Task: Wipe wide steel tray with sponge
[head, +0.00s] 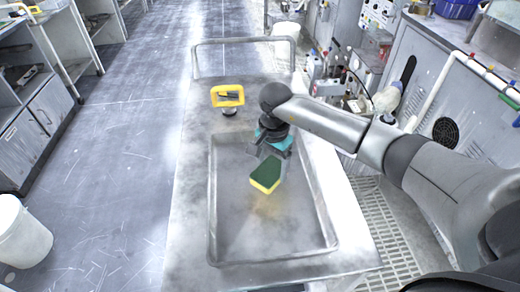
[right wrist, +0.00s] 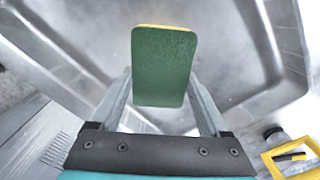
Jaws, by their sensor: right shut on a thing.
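The wide steel tray (head: 228,255) lies on the metal table, with a faint yellowish patch on its floor near the sponge. The sponge (head: 266,174), green on top and yellow below, is over the middle of the tray. My right gripper (head: 270,152) is shut on the sponge and reaches in from the right. In the right wrist view the sponge (right wrist: 164,66) sits between the two fingers (right wrist: 160,100), green face toward the camera. Whether its yellow side touches the tray floor I cannot tell. My left gripper is not in view.
A yellow-framed tool (head: 228,96) stands on the table behind the tray; it also shows in the right wrist view (right wrist: 290,157). Bottles (head: 314,66) and machine panels crowd the right side. A white bucket (head: 22,232) stands on the floor at left. The tray's front part is clear.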

